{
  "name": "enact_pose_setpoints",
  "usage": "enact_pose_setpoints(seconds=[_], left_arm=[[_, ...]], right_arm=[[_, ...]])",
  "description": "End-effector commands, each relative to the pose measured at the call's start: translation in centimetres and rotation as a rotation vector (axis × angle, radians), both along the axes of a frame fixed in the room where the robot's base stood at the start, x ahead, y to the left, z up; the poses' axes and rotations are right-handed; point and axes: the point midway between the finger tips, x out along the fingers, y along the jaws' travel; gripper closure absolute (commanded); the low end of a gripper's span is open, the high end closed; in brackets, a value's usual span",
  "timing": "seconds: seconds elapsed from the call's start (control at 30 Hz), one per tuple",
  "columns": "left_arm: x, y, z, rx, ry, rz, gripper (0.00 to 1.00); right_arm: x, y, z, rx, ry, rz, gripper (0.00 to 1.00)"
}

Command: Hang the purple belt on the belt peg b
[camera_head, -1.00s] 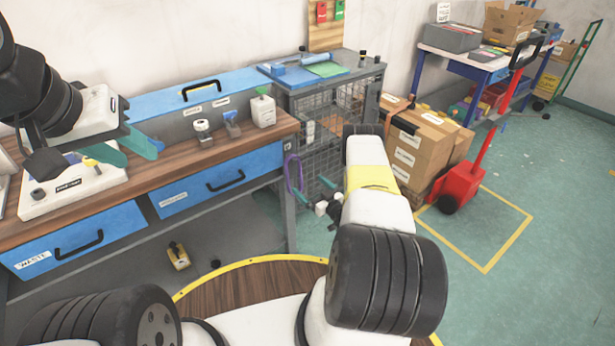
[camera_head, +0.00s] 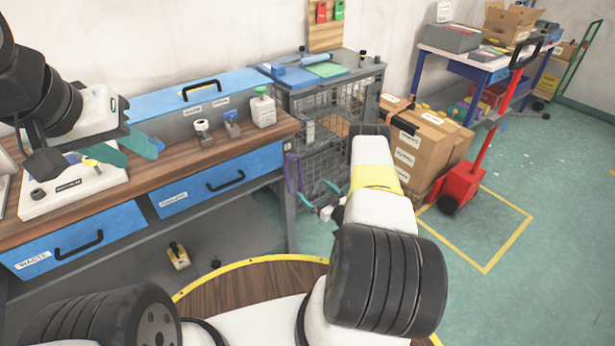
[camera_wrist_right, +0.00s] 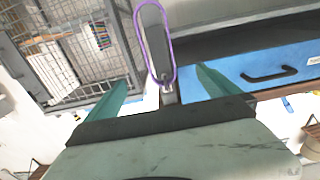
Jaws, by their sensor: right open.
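The purple belt (camera_head: 293,173) is a thin closed loop hanging at the corner post of the workbench, beside the wire cage. In the right wrist view the belt (camera_wrist_right: 174,45) lies against the grey post, with one end at a small metal peg (camera_wrist_right: 168,84). No letter on the peg can be read. My right gripper (camera_head: 319,197) is open and empty, just right of the belt. In the wrist view its fingers (camera_wrist_right: 166,84) stand apart on either side of the peg, not touching the belt. My left gripper (camera_head: 135,152) is open and empty above the workbench.
The workbench (camera_head: 60,215) has blue drawers and carries small bottles and a white holder. The wire cage (camera_head: 320,150) stands to its right. Cardboard boxes (camera_head: 425,150) and a red pallet jack (camera_head: 460,187) are further right. Open floor lies at the lower right.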

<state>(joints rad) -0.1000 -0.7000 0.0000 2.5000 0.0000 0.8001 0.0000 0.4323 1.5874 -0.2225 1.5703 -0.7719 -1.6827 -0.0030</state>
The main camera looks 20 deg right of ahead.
Motion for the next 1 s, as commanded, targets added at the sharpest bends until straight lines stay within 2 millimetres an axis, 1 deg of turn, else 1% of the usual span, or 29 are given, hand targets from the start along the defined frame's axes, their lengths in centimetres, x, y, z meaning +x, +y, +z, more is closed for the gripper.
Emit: enact_pose_setpoints(seconds=[1.0], left_arm=[[0.0,0.0,0.0,0.000,0.000,0.000,0.64]], right_arm=[[-2.8,-1.0,0.0,0.000,0.000,0.000,0.00]])
